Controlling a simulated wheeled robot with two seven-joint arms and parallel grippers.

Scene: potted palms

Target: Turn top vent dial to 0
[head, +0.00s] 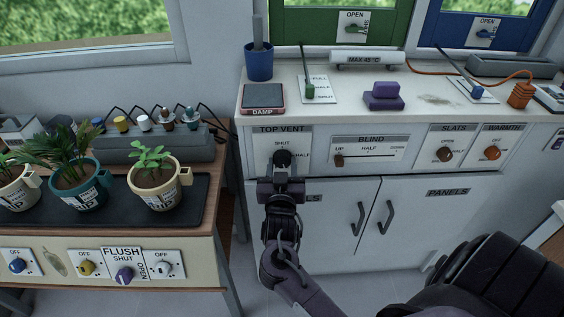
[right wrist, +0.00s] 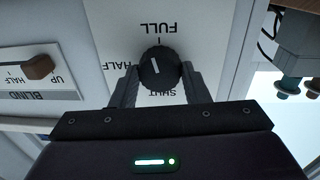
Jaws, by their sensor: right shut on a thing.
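The top vent dial (head: 282,158) is a black round knob on a white plate under the "TOP VENT" label, on the front of the white cabinet. "SHUT" is above it and "HALF" to its right in the head view. My right gripper (head: 281,174) is shut on the dial, one finger on each side. The right wrist view shows the dial (right wrist: 158,67) upside down, with "FULL", "HALF" and "SHUT" around it. Its white mark runs roughly along the FULL–SHUT line, slightly tilted; I cannot tell which end points. My left gripper is not in view.
The blind slider (head: 339,160) is just right of the dial, with the slats knob (head: 445,154) and warmth knob (head: 492,153) beyond. Cabinet door handles (head: 358,219) stick out below. Potted plants (head: 157,178) stand on the left bench.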

